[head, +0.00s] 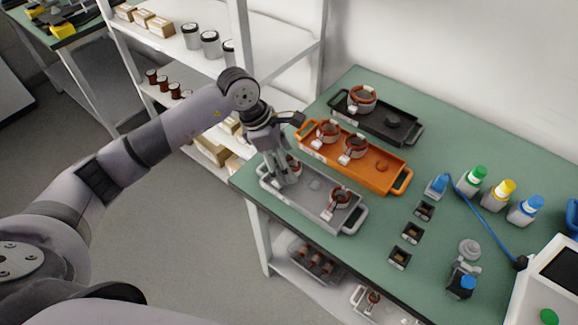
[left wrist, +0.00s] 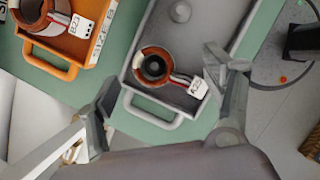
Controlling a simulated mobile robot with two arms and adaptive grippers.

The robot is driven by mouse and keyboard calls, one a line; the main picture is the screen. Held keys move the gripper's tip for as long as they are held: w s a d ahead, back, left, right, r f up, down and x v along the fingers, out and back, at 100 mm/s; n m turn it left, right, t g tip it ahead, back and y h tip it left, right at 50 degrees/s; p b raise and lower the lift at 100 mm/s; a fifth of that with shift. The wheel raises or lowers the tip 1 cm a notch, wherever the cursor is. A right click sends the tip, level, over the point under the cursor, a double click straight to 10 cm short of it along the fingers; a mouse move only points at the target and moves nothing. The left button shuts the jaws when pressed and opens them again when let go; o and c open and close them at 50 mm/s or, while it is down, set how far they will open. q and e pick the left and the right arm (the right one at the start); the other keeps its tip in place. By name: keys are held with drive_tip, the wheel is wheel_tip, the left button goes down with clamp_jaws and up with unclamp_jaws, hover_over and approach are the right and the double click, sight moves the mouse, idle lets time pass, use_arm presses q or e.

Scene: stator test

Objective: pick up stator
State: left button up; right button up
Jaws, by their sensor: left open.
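A copper-wound stator (left wrist: 139,65) with a white tag lies in the grey tray (left wrist: 127,80), near the tray's handle end. In the left wrist view it sits between the spread fingers of my left gripper (left wrist: 162,76). In the head view my left gripper (head: 283,177) points down over the left end of the grey tray (head: 322,226) and partly hides this stator (head: 293,163). My left gripper is open and empty; I cannot tell its exact height above the stator. A second stator (head: 340,196) lies at the right end of the grey tray. My right gripper is out of view.
An orange tray (head: 378,180) with two stators stands just behind the grey one, and a black tray (head: 405,137) with one stator is farther back. Small dark blocks, capped bottles and a device stand to the right. White shelving (head: 240,50) rises behind my left arm.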

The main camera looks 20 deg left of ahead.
use_arm(q)
drive_tip(key=shift+x, duration=1.05)
drive_tip(key=c, duration=1.6)
